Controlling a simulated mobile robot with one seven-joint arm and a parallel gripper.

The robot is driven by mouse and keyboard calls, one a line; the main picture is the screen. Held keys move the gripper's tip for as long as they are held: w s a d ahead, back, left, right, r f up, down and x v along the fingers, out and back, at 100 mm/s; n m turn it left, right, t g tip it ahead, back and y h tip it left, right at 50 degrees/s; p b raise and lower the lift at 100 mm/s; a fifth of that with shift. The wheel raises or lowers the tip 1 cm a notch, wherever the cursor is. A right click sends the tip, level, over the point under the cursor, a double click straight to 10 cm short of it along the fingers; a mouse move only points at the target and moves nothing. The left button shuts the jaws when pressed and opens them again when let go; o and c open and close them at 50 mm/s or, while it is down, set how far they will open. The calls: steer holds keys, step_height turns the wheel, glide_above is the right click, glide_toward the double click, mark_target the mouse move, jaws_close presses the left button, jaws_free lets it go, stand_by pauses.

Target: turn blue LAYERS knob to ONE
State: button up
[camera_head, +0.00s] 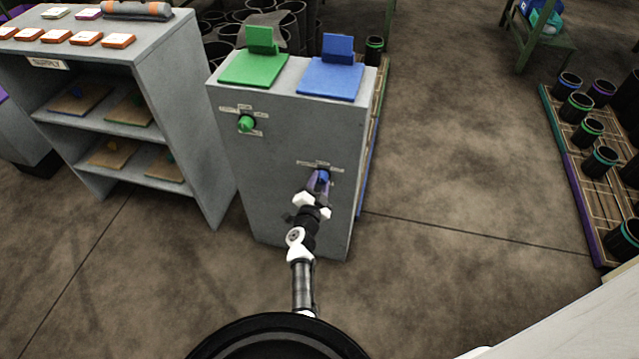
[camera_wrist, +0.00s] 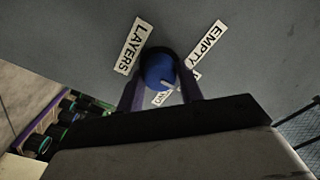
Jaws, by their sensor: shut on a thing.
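The blue LAYERS knob (camera_head: 323,176) is on the front of a grey cabinet (camera_head: 290,150), on its right side. It also shows in the wrist view (camera_wrist: 159,71), between my two fingers. My gripper (camera_head: 319,184) is shut on the knob. In the wrist view a LAYERS label (camera_wrist: 133,46) lies left of the knob and an EMPTY label (camera_wrist: 212,44) to its right. A further label (camera_wrist: 162,96) below the knob is partly hidden by my finger. A light pointer mark on the knob faces the lower right in that view. The ONE label is not readable.
A green knob (camera_head: 246,123) with small labels is at the cabinet's upper left. A green plate (camera_head: 254,68) and a blue plate (camera_head: 331,80) are on top. A grey shelf (camera_head: 160,70) stands to the left. Open floor (camera_head: 450,170) lies to the right, before racks of black sleeves.

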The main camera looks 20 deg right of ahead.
stand_by(0.3)
steer(key=o, duration=1)
steer(key=shift+s, duration=0.15)
steer(key=p+v, duration=0.1)
steer(key=v, duration=1.2)
steer(key=shift+s+a, duration=0.2)
steer(key=shift+a, duration=0.05)
